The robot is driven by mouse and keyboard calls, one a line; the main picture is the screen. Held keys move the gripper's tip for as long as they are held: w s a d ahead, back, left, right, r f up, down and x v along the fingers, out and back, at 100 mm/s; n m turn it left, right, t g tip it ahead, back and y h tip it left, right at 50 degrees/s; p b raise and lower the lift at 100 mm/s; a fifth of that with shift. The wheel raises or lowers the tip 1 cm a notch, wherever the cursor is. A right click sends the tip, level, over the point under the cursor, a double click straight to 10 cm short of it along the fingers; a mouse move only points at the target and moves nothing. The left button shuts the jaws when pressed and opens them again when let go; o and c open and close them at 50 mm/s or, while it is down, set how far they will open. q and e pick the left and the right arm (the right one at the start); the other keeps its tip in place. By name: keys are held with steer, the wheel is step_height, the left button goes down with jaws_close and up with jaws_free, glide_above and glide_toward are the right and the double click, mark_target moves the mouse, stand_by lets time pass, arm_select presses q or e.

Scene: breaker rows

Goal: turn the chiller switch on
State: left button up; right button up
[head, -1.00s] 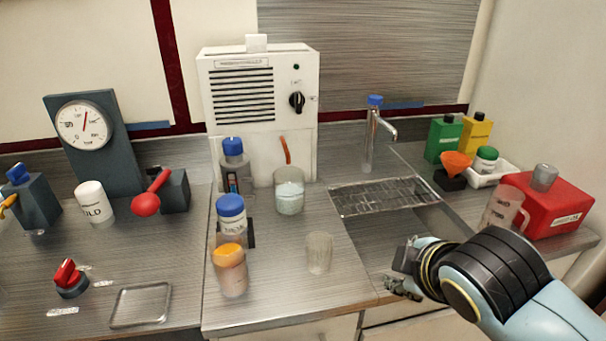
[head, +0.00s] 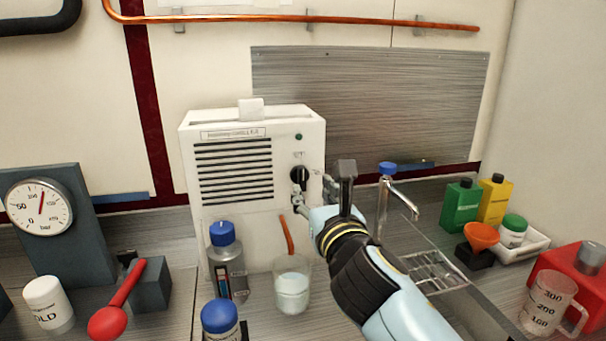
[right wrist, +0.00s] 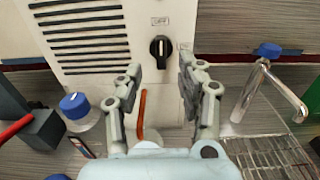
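The chiller (head: 235,215) is a white box with a slotted grille, standing at the back of the bench. Its black rotary switch (head: 299,175) is on the right of the front face, below a small dark green lamp (head: 298,136). In the right wrist view the switch (right wrist: 160,48) shows a white pointer mark standing upright, under a label that seems to read OFF. My right gripper (right wrist: 156,82) is open and empty, its fingers apart below and either side of the switch, apparently not touching it. In the head view the right gripper (head: 318,192) partly covers the area beside the switch. My left gripper is out of view.
A beaker (head: 292,288) and a blue-capped bottle (head: 227,262) stand before the chiller. A tap (head: 392,195) rises to the right of my right gripper. A red lever (head: 120,300) and a pressure gauge (head: 40,206) are at left.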

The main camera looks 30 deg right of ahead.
mark_target(303, 175)
steer(key=x, duration=0.4)
steer(key=shift+w+f, duration=0.1)
steer(key=x, duration=0.3)
steer(key=shift+w+d, duration=0.15)
steer(key=shift+c, duration=1.1)
steer(key=c, duration=0.5)
jaws_close()
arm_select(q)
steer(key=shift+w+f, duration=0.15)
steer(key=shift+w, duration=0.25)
